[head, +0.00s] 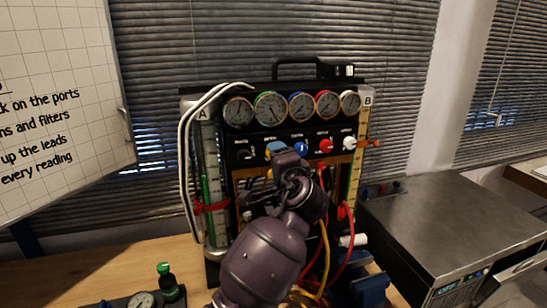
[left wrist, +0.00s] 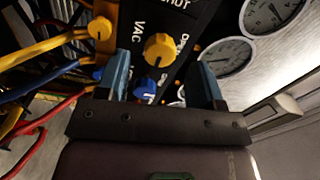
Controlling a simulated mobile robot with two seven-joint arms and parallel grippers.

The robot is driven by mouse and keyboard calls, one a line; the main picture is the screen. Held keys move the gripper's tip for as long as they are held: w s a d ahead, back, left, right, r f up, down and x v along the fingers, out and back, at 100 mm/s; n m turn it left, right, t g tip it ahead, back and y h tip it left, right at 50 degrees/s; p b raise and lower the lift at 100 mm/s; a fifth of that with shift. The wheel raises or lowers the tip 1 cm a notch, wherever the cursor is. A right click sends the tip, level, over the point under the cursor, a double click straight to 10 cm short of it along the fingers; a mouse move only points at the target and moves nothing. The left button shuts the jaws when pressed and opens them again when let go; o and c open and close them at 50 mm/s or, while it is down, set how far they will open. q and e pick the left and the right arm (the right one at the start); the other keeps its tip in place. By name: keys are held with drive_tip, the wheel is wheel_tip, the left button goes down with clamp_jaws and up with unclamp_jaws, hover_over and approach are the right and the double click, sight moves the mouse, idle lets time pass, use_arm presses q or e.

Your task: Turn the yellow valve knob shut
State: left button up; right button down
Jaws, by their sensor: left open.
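The yellow valve knob (left wrist: 158,48) shows in the left wrist view on a black panel, beside the letters VAC. It has a dark pointer mark. My left gripper (left wrist: 163,82) is open, with one blue-grey finger on each side of the knob in the picture; I cannot tell whether either touches it. My right gripper is not in view.
The gauge rig has a row of gauges (head: 301,107) above red (head: 326,146) and white (head: 349,143) knobs. A blue knob (left wrist: 145,90) is close to the yellow one. Red and yellow hoses (head: 324,250) hang below. A metal counter (head: 450,225) stands right.

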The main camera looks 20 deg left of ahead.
use_arm(q)
drive_tip(key=v, duration=0.6)
drive_tip(key=shift+s+b, duration=0.15)
drive_tip(key=shift+b, duration=0.3)
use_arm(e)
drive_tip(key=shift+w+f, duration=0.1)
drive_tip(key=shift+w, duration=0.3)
use_arm(q)
drive_tip(key=shift+d, duration=0.15)
